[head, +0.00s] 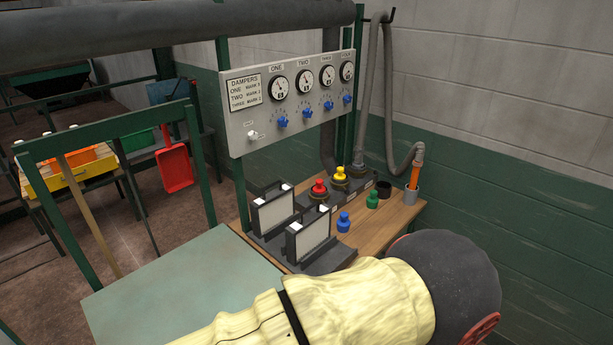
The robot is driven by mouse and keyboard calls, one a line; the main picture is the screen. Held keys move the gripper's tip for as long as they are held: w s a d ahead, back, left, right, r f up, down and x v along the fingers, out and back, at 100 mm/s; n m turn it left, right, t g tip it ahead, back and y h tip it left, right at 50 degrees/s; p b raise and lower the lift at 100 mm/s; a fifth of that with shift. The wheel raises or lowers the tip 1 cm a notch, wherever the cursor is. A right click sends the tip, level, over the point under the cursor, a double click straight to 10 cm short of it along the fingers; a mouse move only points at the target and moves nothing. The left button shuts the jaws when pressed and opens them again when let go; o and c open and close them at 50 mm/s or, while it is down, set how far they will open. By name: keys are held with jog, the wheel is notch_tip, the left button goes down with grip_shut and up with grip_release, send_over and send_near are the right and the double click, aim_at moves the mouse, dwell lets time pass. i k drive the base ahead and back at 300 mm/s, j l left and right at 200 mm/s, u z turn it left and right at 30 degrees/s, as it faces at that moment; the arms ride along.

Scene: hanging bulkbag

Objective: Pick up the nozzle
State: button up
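An orange nozzle (415,168) stands nearly upright in a grey cup (412,195) at the right end of the wooden bench. A grey hose (404,158) joins its top and loops up the wall to a hook. The nozzle's lower end is hidden inside the cup. My arm, in a pale yellow cover, crosses the bottom of the head view, with a dark round part at its right end.
The wooden bench (378,226) holds red, yellow, green and blue fittings and two dark framed boxes. A damper panel (290,100) with dials and blue knobs hangs above it. A grey-green tabletop (180,285) lies at front left. The wall stands close behind the nozzle.

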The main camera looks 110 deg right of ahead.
aim_at(414, 178)
jog(key=z, duration=4.75)
